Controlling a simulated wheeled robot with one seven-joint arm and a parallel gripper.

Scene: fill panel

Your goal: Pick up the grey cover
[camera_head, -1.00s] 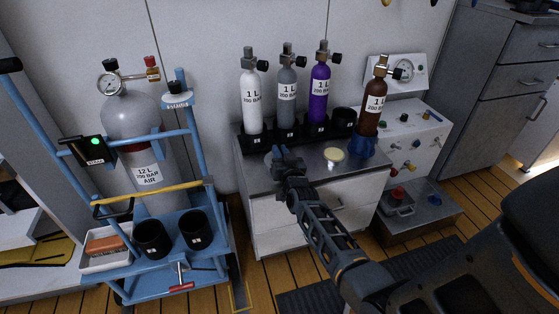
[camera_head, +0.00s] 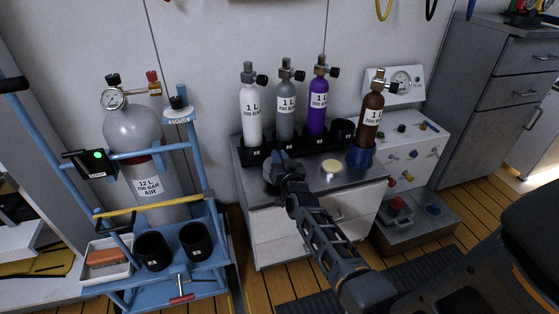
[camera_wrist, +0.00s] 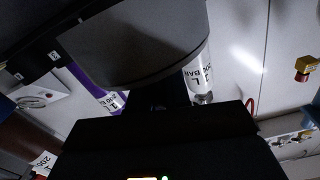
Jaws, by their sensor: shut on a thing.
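The grey cover shows large in the upper part of the wrist view (camera_wrist: 130,45), a smooth, dark grey rounded body close to the camera. In the head view a small part of the cover (camera_head: 269,172) shows at the left side of my gripper (camera_head: 281,158), over the left part of the steel bench top. My gripper is shut on the cover. Its fingers hide part of the cover in the head view. I cannot tell for sure whether the cover is clear of the bench top.
White (camera_head: 250,108), grey (camera_head: 286,103) and purple (camera_head: 318,100) cylinders stand in a black rack close behind my gripper. A brown cylinder (camera_head: 371,117) stands in a blue holder at right. A pale yellow disc (camera_head: 331,167) lies on the bench. A blue trolley (camera_head: 190,120) stands at left.

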